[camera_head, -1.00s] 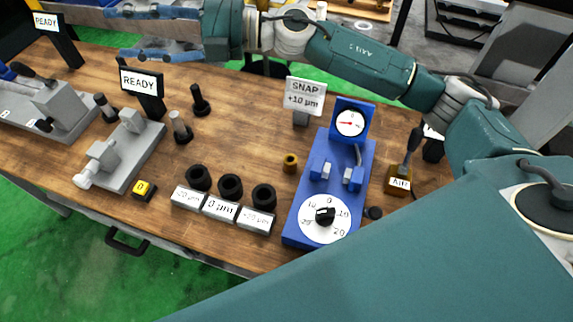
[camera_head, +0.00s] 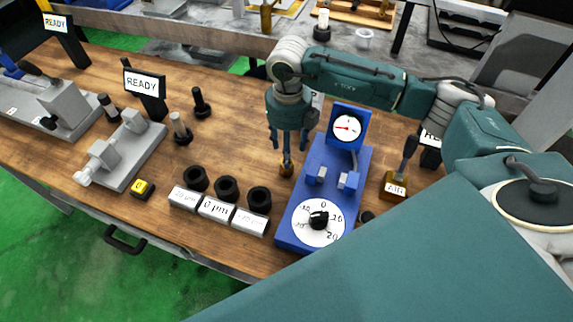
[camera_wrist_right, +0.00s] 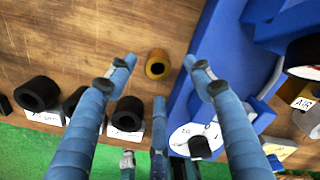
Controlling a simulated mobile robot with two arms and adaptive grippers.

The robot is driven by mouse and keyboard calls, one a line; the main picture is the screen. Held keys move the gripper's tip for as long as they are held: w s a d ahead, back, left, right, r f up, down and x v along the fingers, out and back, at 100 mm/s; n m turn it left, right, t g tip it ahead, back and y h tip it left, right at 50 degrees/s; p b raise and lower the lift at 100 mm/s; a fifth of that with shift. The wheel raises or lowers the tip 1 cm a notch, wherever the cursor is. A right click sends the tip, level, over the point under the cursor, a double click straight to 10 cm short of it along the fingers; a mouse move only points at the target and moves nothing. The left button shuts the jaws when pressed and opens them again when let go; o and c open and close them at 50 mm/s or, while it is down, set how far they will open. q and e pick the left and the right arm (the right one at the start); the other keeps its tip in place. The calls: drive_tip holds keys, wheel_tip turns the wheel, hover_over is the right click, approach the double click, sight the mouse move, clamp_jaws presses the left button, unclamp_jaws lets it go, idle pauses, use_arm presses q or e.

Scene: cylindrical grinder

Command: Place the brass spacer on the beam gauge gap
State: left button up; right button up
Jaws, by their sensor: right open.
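The brass spacer (camera_head: 286,171) stands on the wooden table just left of the blue beam gauge (camera_head: 284,236). My right gripper (camera_head: 287,152) points down directly above the spacer. In the right wrist view, the fingers of my right gripper (camera_wrist_right: 162,66) are spread, with the spacer (camera_wrist_right: 158,64) seen between the tips and not clamped. The gauge (camera_wrist_right: 215,60) is close beside the right-hand fingertip in that view. My left gripper is not in view.
Several black rings, one of them here (camera_head: 227,188), stand behind labelled grey blocks (camera_head: 217,211) left of the gauge. An air-labelled brass block (camera_head: 395,186) stands to its right. A sign behind my right gripper is mostly hidden. Bare table lies left of the spacer.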

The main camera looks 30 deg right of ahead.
drive_tip(key=shift+f, duration=0.85)
drive_tip(key=shift+f+p, duration=0.25)
drive_tip(key=shift+p, duration=0.15)
drive_tip(key=f, duration=0.1)
drive_tip(key=f+p, duration=0.1)
drive_tip(key=f, duration=0.1)
drive_tip(key=shift+s+a+f+p, duration=0.2)
drive_tip(key=shift+a+f+p, duration=0.1)
drive_tip(key=shift+p, duration=0.1)
drive_tip(key=shift+f, duration=0.6)
drive_tip(key=shift+w, duration=0.1)
clamp_jaws()
